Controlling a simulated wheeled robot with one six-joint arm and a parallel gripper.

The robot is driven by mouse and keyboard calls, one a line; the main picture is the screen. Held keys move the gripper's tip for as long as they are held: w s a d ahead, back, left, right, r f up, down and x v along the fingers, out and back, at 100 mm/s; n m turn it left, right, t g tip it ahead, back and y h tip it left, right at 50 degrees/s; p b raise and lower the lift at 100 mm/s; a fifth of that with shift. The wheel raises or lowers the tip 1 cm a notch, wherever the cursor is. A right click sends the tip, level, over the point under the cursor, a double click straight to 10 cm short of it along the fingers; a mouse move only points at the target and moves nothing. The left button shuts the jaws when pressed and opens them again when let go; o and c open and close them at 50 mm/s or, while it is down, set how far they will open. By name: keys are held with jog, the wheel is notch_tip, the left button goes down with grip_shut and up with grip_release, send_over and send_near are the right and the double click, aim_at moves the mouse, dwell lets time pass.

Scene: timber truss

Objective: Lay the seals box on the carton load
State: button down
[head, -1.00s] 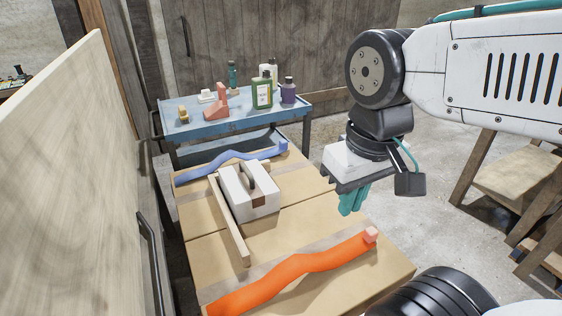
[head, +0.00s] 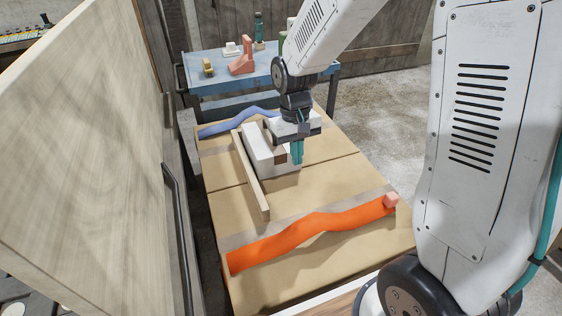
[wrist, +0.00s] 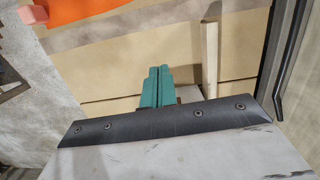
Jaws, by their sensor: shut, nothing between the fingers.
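A white box with a brown patch, which I take to be the seals box (head: 258,151), rests on the carton load (head: 226,206), beside a wooden batten. My gripper (head: 297,160) is shut with nothing between its teal fingers. In the head view it overlaps the right side of the box and hides part of it; I cannot tell whether it touches. In the wrist view the shut fingers (wrist: 156,88) point at the brown cartons (wrist: 120,65), and the box is mostly hidden behind the gripper body.
The wooden batten (head: 250,178) lies left of the box. An orange wavy strip (head: 312,229) with a pink end block crosses the near cartons, and a blue one (head: 222,127) the far cartons. A blue cart (head: 232,82) stands behind; a tall pale panel (head: 85,150) stands left.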

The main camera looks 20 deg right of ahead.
aim_at(279, 153)
jog(key=w+f+t, duration=0.1)
jog(key=w+t, duration=0.1)
jog(key=w, duration=0.4)
jog(key=f, duration=1)
jog(key=shift+s+a+f, duration=0.2)
jog(key=shift+s, duration=0.05)
jog(key=w, duration=0.2)
jog(key=shift+w+r, duration=0.1)
jog(key=shift+w, duration=0.95)
jog(key=shift+w, duration=0.1)
jog(key=shift+w+r, duration=0.1)
jog(key=shift+w, duration=0.85)
